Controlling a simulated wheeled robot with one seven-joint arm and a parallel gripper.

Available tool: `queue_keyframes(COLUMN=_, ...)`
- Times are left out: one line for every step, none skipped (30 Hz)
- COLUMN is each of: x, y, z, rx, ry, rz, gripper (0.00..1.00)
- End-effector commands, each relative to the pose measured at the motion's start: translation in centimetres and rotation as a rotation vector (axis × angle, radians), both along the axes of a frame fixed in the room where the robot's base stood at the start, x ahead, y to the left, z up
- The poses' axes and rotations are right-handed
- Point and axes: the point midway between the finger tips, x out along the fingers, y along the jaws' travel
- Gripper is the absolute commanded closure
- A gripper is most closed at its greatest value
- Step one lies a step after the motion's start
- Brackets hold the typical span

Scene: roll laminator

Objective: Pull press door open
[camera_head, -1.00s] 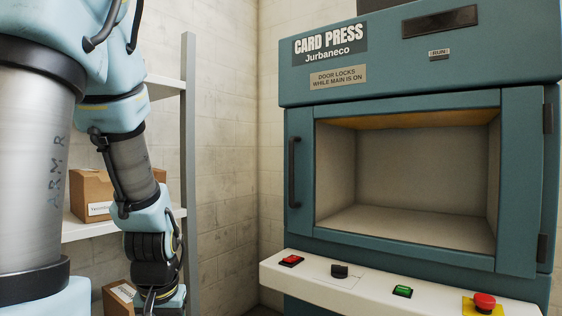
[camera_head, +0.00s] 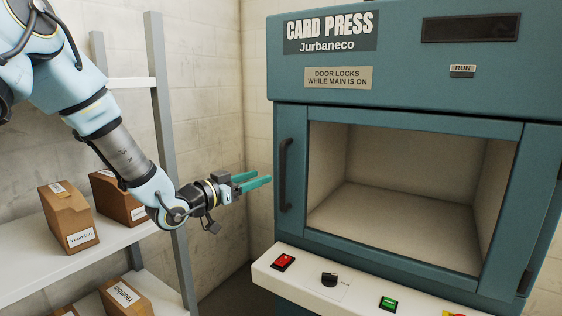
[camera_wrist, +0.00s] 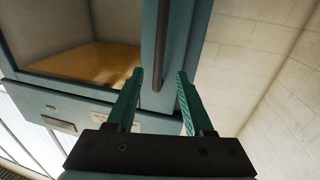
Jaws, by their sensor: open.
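The card press is a teal cabinet with a framed door (camera_head: 410,126) that looks shut; its window shows an empty beige chamber. A dark vertical bar handle (camera_head: 286,175) is on the door's left side. My gripper (camera_head: 270,177) points right toward the handle in the head view, with green fingers open and empty. In the wrist view the handle (camera_wrist: 162,45) runs up from between the open fingers (camera_wrist: 160,75), nearer the left one. The handle looks beyond the fingertips; I see no contact.
A white control ledge below the door carries a red switch (camera_head: 283,261), a black knob (camera_head: 329,279) and a green button (camera_head: 388,302). A white shelf (camera_head: 110,255) with several cardboard boxes stands at left, near my arm. A label says the door locks while main is on.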

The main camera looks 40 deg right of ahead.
Motion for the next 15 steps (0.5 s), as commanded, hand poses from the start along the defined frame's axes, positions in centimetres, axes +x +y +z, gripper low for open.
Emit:
queue_keyframes(x=-0.1, y=-0.8, z=0.0, rx=0.0, ry=0.001, rz=-0.003, gripper=0.48)
queue_keyframes(x=0.0, y=-1.3, z=0.1, rx=-0.001, ry=0.001, rz=-0.002, gripper=0.48)
queue_keyframes(x=0.0, y=-2.0, z=0.1, rx=0.0, ry=0.001, rz=-0.001, gripper=0.48)
queue_keyframes(x=0.1, y=-2.5, z=0.1, rx=0.001, ry=0.001, rz=-0.001, gripper=0.48)
queue_keyframes(x=0.1, y=-3.1, z=0.1, rx=0.001, ry=0.001, rz=-0.002, gripper=0.48)
queue_keyframes(x=0.2, y=-3.9, z=0.1, rx=0.0, ry=0.0, rz=-0.001, gripper=0.48)
queue_keyframes(x=0.2, y=-4.5, z=0.1, rx=0.002, ry=0.001, rz=-0.001, gripper=0.48)
queue_keyframes(x=0.2, y=-5.0, z=0.1, rx=0.002, ry=0.001, rz=0.0, gripper=0.48)
queue_keyframes(x=0.3, y=-5.7, z=0.1, rx=0.002, ry=0.001, rz=0.001, gripper=0.48)
queue_keyframes(x=0.4, y=-6.2, z=0.1, rx=0.001, ry=0.0, rz=0.001, gripper=0.48)
queue_keyframes(x=0.4, y=-6.7, z=0.0, rx=0.003, ry=0.001, rz=0.0, gripper=0.48)
queue_keyframes(x=0.4, y=-7.3, z=0.0, rx=0.003, ry=0.001, rz=0.001, gripper=0.48)
queue_keyframes(x=0.5, y=-7.7, z=0.0, rx=0.003, ry=0.001, rz=0.002, gripper=0.48)
queue_keyframes(x=0.5, y=-8.1, z=0.0, rx=0.003, ry=0.001, rz=0.002, gripper=0.48)
queue_keyframes(x=0.5, y=-8.5, z=0.0, rx=0.003, ry=0.001, rz=0.003, gripper=0.48)
